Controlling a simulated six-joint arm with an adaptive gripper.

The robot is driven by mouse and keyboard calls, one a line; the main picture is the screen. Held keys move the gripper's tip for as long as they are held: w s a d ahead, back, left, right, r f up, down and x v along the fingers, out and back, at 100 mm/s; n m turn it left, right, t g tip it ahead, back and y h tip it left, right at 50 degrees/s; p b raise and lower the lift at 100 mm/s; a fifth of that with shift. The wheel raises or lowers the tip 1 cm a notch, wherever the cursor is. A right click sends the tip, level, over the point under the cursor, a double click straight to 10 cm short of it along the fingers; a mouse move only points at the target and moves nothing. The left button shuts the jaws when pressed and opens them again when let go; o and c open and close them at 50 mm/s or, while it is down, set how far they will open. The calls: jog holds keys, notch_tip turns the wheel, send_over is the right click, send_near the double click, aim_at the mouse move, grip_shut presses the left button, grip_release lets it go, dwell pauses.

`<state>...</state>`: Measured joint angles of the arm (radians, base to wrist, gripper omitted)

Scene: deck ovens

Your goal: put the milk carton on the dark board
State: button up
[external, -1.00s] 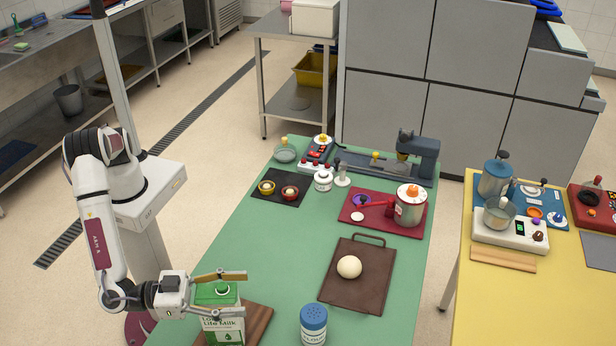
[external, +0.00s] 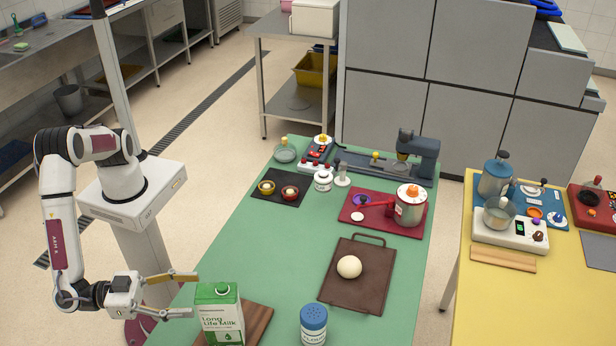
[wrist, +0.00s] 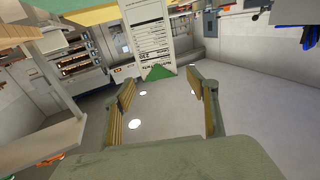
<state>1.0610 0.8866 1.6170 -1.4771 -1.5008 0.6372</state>
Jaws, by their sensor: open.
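The green and white milk carton (external: 220,318) stands upright at the near end of the green table, in front of and apparently on a dark brown wooden board (external: 260,320). The frame edge cuts off its base, so the contact is not fully visible. My gripper (external: 194,295) is open and empty just left of the carton, its two fingers pointing at it. In the wrist view the carton (wrist: 148,40) shows upside down beyond the open fingers (wrist: 165,108), clear of them.
A blue-lidded shaker (external: 313,325) stands right of the board. A brown handled tray (external: 335,293) holds a dough ball (external: 349,267). A black mat (external: 270,199) with small bowls and a red mat (external: 350,214) with a pot lie farther back. The green table's middle is clear.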

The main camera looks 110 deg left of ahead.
dwell(0.8)
jog(key=w+r+h, duration=0.1)
jog(key=w+r, duration=0.1)
jog(key=w+a+r+h, duration=0.1)
jog(key=w+r, duration=0.1)
jog(key=w+r+h, duration=0.1)
jog(key=w+r, duration=0.1)
jog(key=shift+a+r+h, duration=0.25)
jog(key=shift+a+h, duration=0.05)
jog(key=s+a+r+m+g+h, duration=0.2)
jog(key=a+r+m+g+h, duration=0.15)
jog(key=a+r+h, duration=0.65)
jog(key=s+a+f+g+y, duration=0.3)
jog(key=s+a+f, duration=0.1)
jog(key=s+a, duration=0.9)
jog(key=s+a+f+g+y, duration=0.3)
jog(key=s+a, duration=1.1)
jog(key=s, duration=0.6)
jog(key=shift+s+f+m+g+y, duration=0.3)
jog(key=shift+f+m+g+y, duration=0.15)
jog(key=shift+g, duration=0.3)
